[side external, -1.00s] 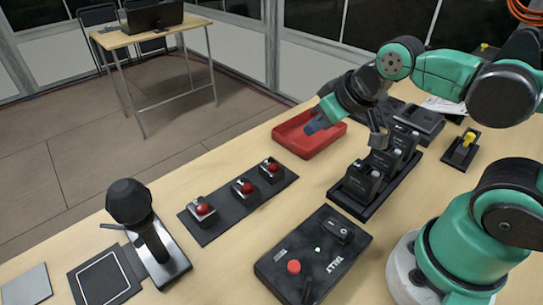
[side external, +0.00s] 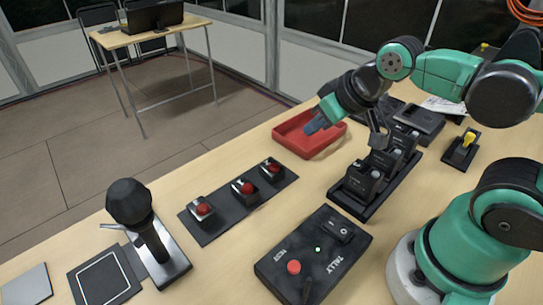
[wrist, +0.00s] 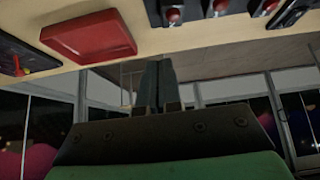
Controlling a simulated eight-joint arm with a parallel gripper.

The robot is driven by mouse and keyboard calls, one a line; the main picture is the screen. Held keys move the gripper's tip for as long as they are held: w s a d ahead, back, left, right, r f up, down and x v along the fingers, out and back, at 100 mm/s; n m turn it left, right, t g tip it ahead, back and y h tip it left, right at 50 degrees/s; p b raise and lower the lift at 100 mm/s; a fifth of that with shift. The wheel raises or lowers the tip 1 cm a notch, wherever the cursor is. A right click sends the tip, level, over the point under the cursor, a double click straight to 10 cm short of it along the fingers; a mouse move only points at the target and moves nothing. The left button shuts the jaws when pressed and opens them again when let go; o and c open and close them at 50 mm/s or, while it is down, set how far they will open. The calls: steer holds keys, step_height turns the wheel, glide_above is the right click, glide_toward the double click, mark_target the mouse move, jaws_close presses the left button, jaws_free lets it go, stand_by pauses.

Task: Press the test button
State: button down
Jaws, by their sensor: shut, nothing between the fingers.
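A black box marked "TALLY" (side external: 268,272) lies flat on the table in the side external view. It bears a round red button (side external: 293,267) with a small pale label beside it, too small to read surely. A black rocker switch (side external: 340,231), a small white dot and a dark lever are also on the box. My gripper (side external: 309,128) is shut and empty over the red tray, well behind the box and apart from it. In the wrist view, my gripper's fingers (wrist: 160,65) are together. The TALLY box is not clearly visible there.
The red tray (side external: 290,142) also shows in the wrist view (wrist: 90,37). A black strip with red-topped switches (side external: 212,232) lies left of the box. A rack of dark battery-like blocks (side external: 345,203) stands behind it.

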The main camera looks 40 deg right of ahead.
stand_by(0.6)
steer(key=n+g+y, duration=0.8)
steer(key=n, duration=0.2)
glide_above(297, 264)
steer(key=shift+r+h, duration=0.2)
steer(key=shift+h, duration=0.1)
steer(key=shift+w+f, duration=0.1)
steer(key=shift+f, duration=4.3)
steer(key=shift+r, duration=0.1)
